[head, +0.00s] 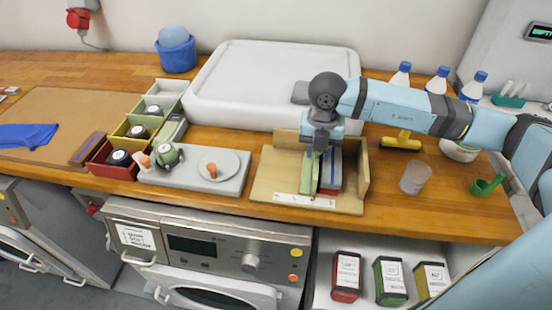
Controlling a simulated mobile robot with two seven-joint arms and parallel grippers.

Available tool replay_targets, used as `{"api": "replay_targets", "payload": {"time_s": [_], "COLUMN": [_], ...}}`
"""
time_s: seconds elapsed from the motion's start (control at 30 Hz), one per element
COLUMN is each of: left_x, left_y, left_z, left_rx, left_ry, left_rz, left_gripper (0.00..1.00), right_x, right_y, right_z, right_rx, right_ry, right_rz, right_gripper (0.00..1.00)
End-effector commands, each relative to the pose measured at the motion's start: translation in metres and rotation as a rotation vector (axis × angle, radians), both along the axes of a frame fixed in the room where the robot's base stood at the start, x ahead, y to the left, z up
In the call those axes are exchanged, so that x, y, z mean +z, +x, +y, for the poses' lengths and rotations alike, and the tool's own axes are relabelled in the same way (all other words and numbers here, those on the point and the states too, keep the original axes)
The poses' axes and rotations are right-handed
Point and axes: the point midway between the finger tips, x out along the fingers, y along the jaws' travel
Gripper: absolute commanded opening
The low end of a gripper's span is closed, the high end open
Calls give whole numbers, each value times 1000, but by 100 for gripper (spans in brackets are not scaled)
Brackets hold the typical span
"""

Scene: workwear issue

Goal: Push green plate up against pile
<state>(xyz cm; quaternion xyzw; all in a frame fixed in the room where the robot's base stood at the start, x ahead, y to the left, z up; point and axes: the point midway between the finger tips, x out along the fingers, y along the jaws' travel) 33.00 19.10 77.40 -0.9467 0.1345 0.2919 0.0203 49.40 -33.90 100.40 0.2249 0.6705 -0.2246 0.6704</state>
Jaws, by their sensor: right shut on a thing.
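The green plate (307,176) stands on edge in an open wooden tray (268,185) on the worktop. The pile (331,177), with red, grey and blue parts, is just right of it, near the tray's right wall. My right gripper (319,150) points down into the tray from above and is shut on what looks to be the green plate. The gripper hides the upper parts of both, and I cannot tell whether plate and pile touch. My left gripper is out of view.
A grey board with a round plate (219,166) lies to the left. A large white tray (230,85) stands behind. A clear cup (415,178), a green scoop (488,184) and a yellow-handled tool (401,141) are to the right. The tray's left half is clear.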

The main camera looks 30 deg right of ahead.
Motion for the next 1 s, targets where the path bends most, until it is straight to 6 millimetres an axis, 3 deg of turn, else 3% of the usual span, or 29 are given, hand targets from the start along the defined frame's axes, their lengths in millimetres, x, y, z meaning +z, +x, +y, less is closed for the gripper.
{"api": "replay_targets", "payload": {"time_s": [0.67,0.7,0.77,1.0], "left_x": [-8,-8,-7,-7], "left_y": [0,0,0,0], "left_z": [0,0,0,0], "left_rx": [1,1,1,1], "left_ry": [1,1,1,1], "left_rz": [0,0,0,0], "left_gripper": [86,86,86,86], "right_x": [0,0,0,0], "right_y": [-28,-28,-27,-27], "right_z": [-37,-37,-37,-36], "right_rx": [-1,0,0,0], "right_ry": [-2,-1,-1,-1], "right_rz": [0,0,0,0], "right_gripper": [18,34,47,47]}}
